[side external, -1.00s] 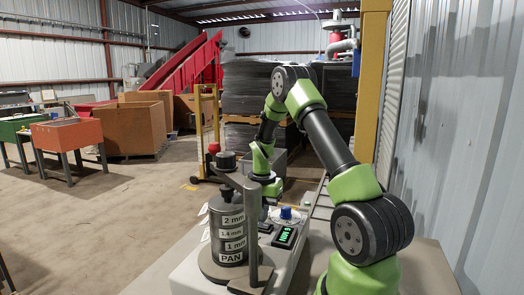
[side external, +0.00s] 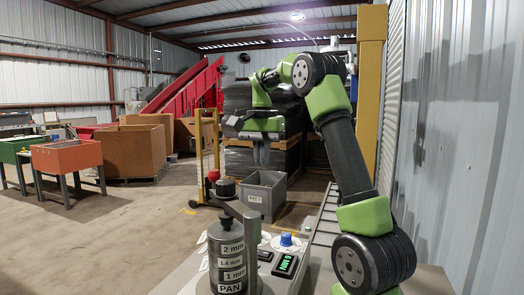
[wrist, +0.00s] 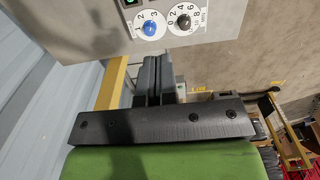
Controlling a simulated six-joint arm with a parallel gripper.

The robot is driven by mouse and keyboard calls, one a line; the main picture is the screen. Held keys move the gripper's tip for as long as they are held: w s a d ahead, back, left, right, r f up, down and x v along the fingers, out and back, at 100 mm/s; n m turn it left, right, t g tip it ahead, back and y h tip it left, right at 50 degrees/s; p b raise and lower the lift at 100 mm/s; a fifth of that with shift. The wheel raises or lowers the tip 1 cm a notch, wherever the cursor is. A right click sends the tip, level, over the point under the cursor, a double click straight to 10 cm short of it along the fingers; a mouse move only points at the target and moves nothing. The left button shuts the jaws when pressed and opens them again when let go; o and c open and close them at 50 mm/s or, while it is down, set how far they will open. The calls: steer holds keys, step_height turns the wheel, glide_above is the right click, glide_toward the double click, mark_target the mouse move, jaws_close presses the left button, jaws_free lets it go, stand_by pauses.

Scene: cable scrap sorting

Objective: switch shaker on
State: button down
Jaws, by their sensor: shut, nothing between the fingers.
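The shaker's grey sieve stack (side external: 231,258) stands at the front with labels 2 mm, 1.4 mm, 1 mm and PAN. To its right, the control panel has a blue knob (side external: 286,239) and a lit green display (side external: 286,264), whose text I cannot read surely. In the wrist view the blue knob (wrist: 150,28) sits on a dial marked 1, 2, 3. A black knob (wrist: 184,21) with a numbered dial is beside it. My gripper (side external: 262,158) is shut and empty, high above and beyond the panel; its fingers (wrist: 152,78) also show in the wrist view.
A grey crate (side external: 264,191) stands on the floor behind the shaker. A yellow hand truck (side external: 200,155) is left of it. The corrugated wall (side external: 450,140) bounds the right side. The air above the panel is clear.

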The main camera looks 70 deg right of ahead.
mark_target(261, 253)
steer(key=shift+r, duration=0.75)
steer(key=shift+w+f, duration=0.1)
steer(key=shift+w, duration=0.65)
steer(key=shift+f, duration=0.1)
step_height(261, 253, down, 24)
steer(key=shift+r, duration=0.1)
